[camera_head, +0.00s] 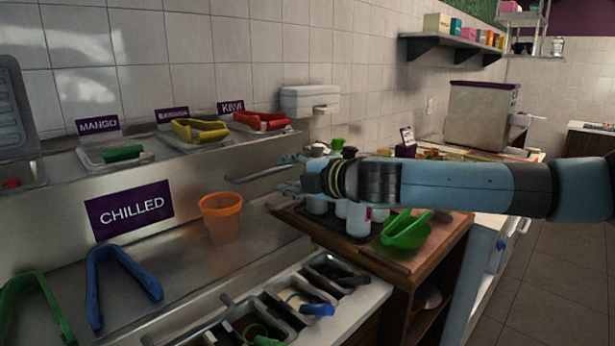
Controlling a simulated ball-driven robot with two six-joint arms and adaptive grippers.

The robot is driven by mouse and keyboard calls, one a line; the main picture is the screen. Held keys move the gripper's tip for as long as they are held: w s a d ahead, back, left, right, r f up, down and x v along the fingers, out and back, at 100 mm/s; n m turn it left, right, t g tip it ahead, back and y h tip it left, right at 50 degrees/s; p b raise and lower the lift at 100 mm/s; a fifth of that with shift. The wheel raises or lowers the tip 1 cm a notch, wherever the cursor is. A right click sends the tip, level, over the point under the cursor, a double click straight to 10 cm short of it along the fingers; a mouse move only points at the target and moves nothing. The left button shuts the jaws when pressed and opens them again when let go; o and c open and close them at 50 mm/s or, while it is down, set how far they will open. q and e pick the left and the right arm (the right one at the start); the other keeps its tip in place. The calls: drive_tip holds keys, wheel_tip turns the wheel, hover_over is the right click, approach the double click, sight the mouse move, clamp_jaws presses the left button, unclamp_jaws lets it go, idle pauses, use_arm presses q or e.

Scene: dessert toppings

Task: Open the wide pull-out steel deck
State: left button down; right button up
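The steel deck unit (60,186) runs along the left, with a CHILLED sign (130,208) on its front face. A bar handle (248,176) sticks out near the right end of that face. My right gripper (284,174) reaches in from the right, its fingers spread one above the other at the handle's right end. It looks open; I cannot tell whether it touches the bar. My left gripper is not in view.
An orange cup (221,217) stands on the lower steel surface, with blue tongs (112,275) and green tongs (35,300) at left. Topping bins (300,300) lie in front. A green scoop (405,231) lies on a wooden cart (425,262) under my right arm.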

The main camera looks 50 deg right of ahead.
drive_tip(key=v, duration=0.6)
idle(0.3)
idle(0.5)
